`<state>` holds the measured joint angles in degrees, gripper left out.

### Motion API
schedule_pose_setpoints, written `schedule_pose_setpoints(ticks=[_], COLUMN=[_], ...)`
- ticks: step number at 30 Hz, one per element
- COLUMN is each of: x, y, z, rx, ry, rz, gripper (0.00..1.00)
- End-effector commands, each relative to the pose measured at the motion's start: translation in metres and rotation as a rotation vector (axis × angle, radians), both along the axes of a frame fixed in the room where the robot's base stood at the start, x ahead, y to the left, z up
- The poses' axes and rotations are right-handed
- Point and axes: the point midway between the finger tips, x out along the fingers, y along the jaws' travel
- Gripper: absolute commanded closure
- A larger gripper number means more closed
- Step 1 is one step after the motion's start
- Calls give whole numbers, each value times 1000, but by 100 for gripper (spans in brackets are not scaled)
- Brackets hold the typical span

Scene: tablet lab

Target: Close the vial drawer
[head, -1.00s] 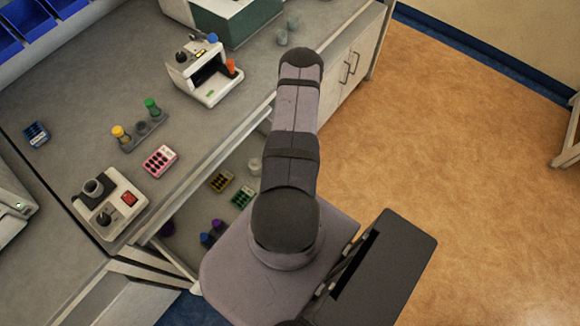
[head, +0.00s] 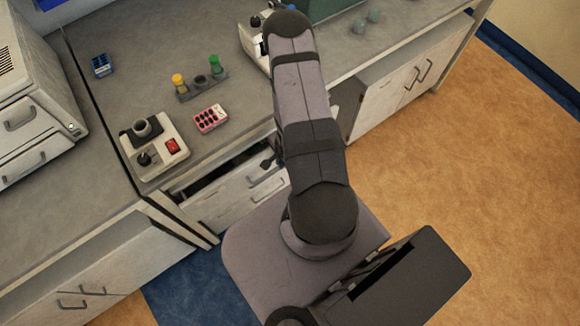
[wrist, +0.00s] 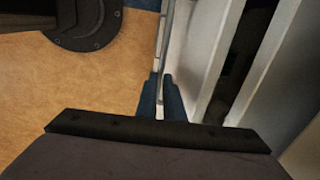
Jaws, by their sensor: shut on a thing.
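The vial drawer (head: 222,201) sits under the bench with its pale front slightly out from the cabinet. A narrow dark gap shows along its top edge, and what is inside cannot be made out. In the wrist view the drawer front (wrist: 200,45) runs along the right, with a dark gap behind it. A thin metal handle bar (wrist: 164,45) stands off that front. My gripper (wrist: 161,98) has its blue fingers either side of the bar and is shut on it.
On the bench above are a white device with a red switch (head: 160,147), a pink vial rack (head: 210,118) and a holder with yellow and green vials (head: 202,85). The orange floor (head: 480,200) on the right is clear.

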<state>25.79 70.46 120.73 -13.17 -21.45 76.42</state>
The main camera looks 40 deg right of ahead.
Motion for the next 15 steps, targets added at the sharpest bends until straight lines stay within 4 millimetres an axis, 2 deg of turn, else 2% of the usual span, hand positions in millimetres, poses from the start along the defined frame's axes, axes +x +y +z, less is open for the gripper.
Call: schedule_pose_setpoints(ticks=[6, 15], x=[11, 11], y=[0, -1], z=[0, 0], rx=[-1, -1], ry=[-1, -1], rz=[0, 0], gripper=[100, 100])
